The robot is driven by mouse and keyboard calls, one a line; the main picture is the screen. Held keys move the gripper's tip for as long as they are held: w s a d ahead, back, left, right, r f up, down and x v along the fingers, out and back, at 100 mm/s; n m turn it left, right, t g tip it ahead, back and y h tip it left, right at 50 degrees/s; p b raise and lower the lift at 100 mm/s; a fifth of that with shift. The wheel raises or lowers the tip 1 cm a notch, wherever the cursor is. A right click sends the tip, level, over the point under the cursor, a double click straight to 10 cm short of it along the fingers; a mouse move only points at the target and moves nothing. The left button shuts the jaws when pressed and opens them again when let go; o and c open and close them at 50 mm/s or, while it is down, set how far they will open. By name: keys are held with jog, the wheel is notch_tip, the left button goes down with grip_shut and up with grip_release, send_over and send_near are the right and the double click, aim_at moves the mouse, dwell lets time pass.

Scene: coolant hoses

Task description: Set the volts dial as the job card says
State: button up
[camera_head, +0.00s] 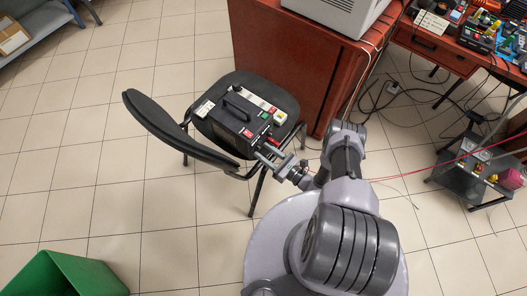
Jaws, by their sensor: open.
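A black box-shaped unit with a carry handle (240,104) sits on the seat of a black chair (277,95). Its near face has a red part (246,133) and a green part (264,115). My gripper (263,151) is open at the lower right of this face, with its fingers pointing at the unit. I cannot tell whether the fingers touch it. The volts dial cannot be made out at this size; the gripper may cover it.
The chair's backrest (180,134) rises left of the unit. A red-brown cabinet (290,60) stands behind the chair. A small grey shelf cart (470,178) and loose cables lie to the right. A green bin (70,275) is at the lower left.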

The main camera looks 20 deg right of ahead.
jog(key=shift+w+a, duration=0.25)
jog(key=shift+w, duration=0.15)
grip_shut()
